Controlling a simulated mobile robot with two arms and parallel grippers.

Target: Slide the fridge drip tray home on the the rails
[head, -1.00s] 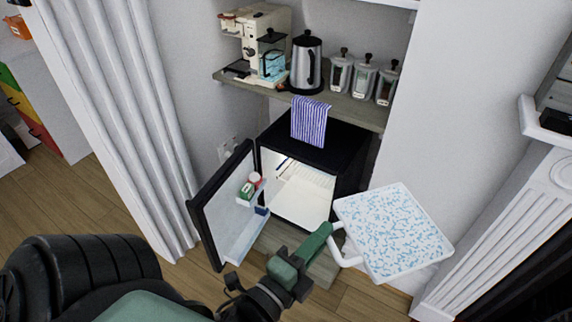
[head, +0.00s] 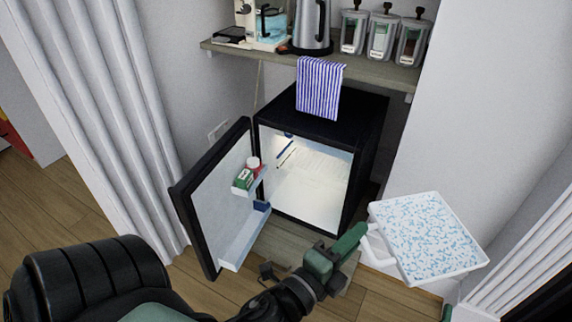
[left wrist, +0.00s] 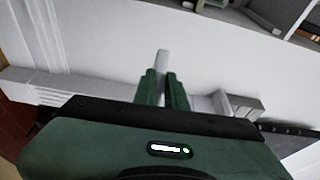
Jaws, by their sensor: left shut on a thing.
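The drip tray (head: 428,232) is white with a blue speckled floor and a looped handle on its left side. My left gripper (head: 362,232) is shut on the tray's handle and holds the tray in the air, right of the fridge and apart from it. In the left wrist view, the green fingers (left wrist: 162,88) close on a pale bar, and the tray's floor is not clear there. The small black fridge (head: 335,110) stands open, with a lit white inside. The rails inside are too small to make out.
The fridge door (head: 212,190) is swung open to the left, with small items on its shelves. A striped towel (head: 319,88) hangs over the fridge from the wooden shelf (head: 270,60). A white wall stands close behind the tray.

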